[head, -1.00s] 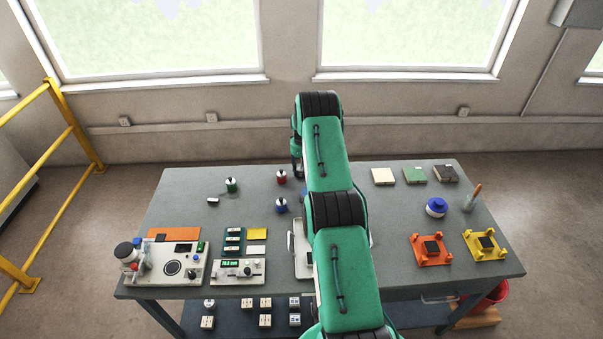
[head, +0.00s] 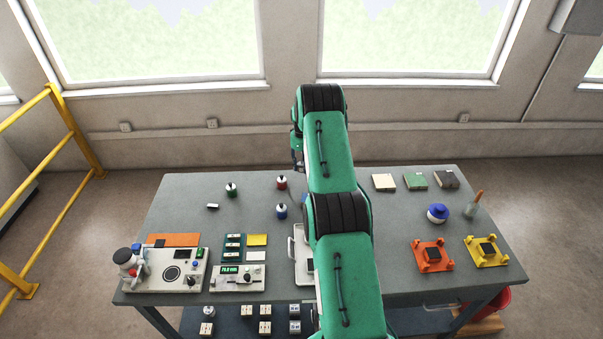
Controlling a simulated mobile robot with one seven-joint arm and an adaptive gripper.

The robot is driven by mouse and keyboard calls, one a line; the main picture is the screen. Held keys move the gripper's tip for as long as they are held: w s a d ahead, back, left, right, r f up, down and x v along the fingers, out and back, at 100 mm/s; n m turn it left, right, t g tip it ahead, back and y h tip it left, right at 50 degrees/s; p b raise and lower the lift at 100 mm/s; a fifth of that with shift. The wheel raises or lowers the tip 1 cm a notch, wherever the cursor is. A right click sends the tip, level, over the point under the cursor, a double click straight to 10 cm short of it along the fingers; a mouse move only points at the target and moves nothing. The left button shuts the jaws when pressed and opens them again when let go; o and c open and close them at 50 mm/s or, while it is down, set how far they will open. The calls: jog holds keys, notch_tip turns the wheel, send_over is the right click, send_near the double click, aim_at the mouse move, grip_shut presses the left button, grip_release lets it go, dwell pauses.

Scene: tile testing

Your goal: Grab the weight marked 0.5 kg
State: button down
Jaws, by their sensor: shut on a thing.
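My arm reaches across the table's middle. Only a dark bit of my gripper (head: 298,160) shows at the arm's left edge, right of and above the red weight in the picture. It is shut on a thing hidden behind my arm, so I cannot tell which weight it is. The three visible weights stand apart from it.
Right of my arm is free room.

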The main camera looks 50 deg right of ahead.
jog(key=shift+r, duration=1.55)
jog(key=shift+s, duration=0.1)
